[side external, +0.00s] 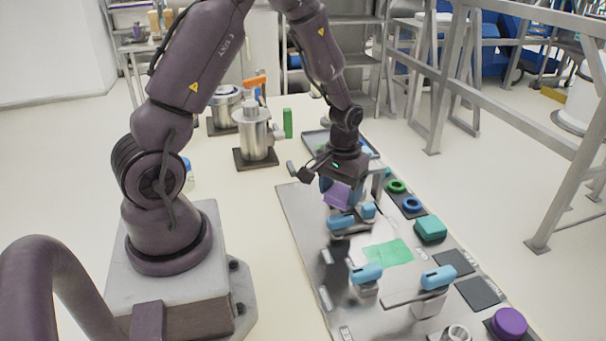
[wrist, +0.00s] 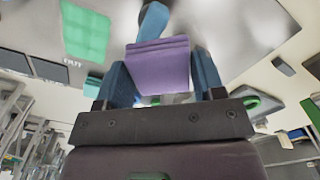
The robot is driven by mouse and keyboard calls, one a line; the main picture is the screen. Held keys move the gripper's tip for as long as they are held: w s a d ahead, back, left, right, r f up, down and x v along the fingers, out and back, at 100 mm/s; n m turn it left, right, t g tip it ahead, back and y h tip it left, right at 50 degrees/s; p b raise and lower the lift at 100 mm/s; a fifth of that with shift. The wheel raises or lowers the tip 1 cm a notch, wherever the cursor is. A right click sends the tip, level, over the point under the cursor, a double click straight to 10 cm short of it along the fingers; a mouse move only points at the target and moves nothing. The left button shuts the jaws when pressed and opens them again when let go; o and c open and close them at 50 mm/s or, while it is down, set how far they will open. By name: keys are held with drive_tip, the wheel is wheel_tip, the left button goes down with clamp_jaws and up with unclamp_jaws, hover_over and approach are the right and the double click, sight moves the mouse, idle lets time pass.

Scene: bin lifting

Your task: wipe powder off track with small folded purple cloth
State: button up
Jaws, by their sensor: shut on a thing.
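My gripper (side external: 340,186) points down over the far part of the grey metal work plate (side external: 300,222). It is shut on the small folded purple cloth (side external: 337,197). In the wrist view the cloth (wrist: 160,66) sits between the two blue fingers, with its folded layers showing at the top edge. The cloth is just above or beside a blue-handled clamp (side external: 342,223); I cannot tell if they touch. I cannot make out powder, and I cannot tell for sure which part is the track.
A green square (side external: 388,252) lies on the plate, with more blue-handled clamps (side external: 366,273) (side external: 438,278) nearer. A teal block (side external: 430,228), rings (side external: 411,204) and a purple round piece (side external: 509,322) line the right edge. Metal pots (side external: 256,138) stand at the back left.

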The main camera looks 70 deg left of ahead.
drive_tip(key=w+d+f+m, duration=0.2)
drive_tip(key=w+d+m, duration=0.5)
drive_tip(key=m, duration=2.6)
approach(412, 249)
drive_tip(key=shift+s+f, duration=0.2)
drive_tip(key=shift+f, duration=2.95)
drive_tip(key=shift+s+f, duration=0.2)
drive_tip(key=shift+c, duration=0.2)
drive_tip(key=shift+s+f, duration=0.1)
drive_tip(key=shift+s, duration=5.05)
drive_tip(key=shift+w, duration=5.5)
drive_tip(key=shift+s+r, duration=0.1)
drive_tip(key=shift+r, duration=3.95)
